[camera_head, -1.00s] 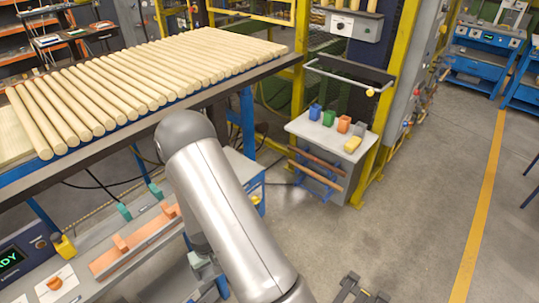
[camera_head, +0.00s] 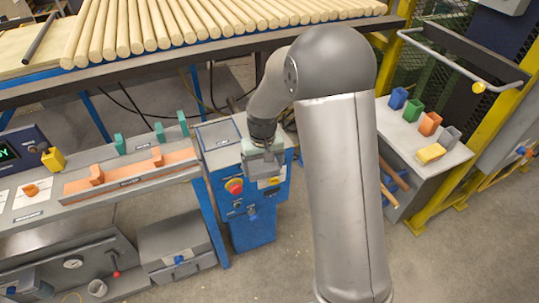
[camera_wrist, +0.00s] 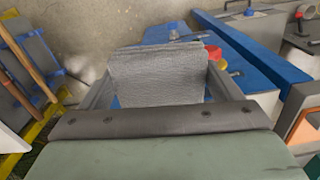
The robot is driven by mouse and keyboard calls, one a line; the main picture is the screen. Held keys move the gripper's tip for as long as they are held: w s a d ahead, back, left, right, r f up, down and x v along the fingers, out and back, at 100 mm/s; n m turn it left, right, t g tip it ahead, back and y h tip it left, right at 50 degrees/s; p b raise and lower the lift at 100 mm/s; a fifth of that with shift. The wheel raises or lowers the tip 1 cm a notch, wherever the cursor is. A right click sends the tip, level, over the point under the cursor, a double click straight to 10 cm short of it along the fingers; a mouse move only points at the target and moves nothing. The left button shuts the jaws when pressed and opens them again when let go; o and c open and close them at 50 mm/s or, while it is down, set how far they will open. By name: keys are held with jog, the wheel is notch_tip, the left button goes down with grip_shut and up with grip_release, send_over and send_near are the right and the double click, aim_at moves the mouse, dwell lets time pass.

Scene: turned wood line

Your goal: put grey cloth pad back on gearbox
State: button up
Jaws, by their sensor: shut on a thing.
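My gripper (camera_head: 262,166) hangs beside the blue cabinet with the red button, at the right end of the bench. In the wrist view, my gripper (camera_wrist: 158,88) is shut on the grey cloth pad (camera_wrist: 157,78), a textured, folded-looking piece between the two fingers. In the head view I cannot clearly tell the pad from the gripper. A grey box (camera_head: 178,240) with a blue fitting stands low under the bench, left of the gripper; I cannot tell whether it is the gearbox. It also shows at the top of the wrist view (camera_wrist: 243,24), apart from the pad.
The blue cabinet (camera_head: 250,215) stands close below my gripper. The bench (camera_head: 95,195) carries orange blocks and green stops. The rack of wooden rods (camera_head: 170,30) lies above and behind. A side table (camera_head: 400,130) with coloured bins stands right of my arm.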

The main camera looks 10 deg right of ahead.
jog(key=w+a+r+n, duration=0.1)
jog(key=w+a+r, duration=0.1)
jog(key=a+r, duration=0.35)
jog(key=w+a+r, duration=0.1)
jog(key=a+r, duration=0.1)
jog(key=r, duration=0.6)
jog(key=w+d+f, duration=0.2)
jog(key=d, duration=0.1)
jog(key=w+d+f+p, duration=0.1)
jog(key=w+d+f, duration=0.1)
jog(key=d+f, duration=0.1)
jog(key=w+d+f, duration=0.3)
jog(key=d, duration=0.1)
jog(key=shift+w+d+p, duration=0.1)
jog(key=shift+d+p, duration=0.25)
jog(key=shift+p, duration=0.05)
jog(key=shift+w+d+f, duration=0.2)
jog(key=shift+d+f, duration=0.05)
jog(key=shift+f, duration=0.2)
jog(key=shift+w+d+f, duration=0.1)
jog(key=shift+d+f, duration=0.05)
jog(key=shift+f, duration=0.8)
jog(key=shift+w+d+f, duration=0.1)
jog(key=shift+f, duration=0.8)
jog(key=o, duration=0.5)
jog(key=shift+f, duration=0.15)
jog(key=o, duration=0.3)
notch_tip(320, 180, up, 12)
jog(key=shift+r, duration=0.2)
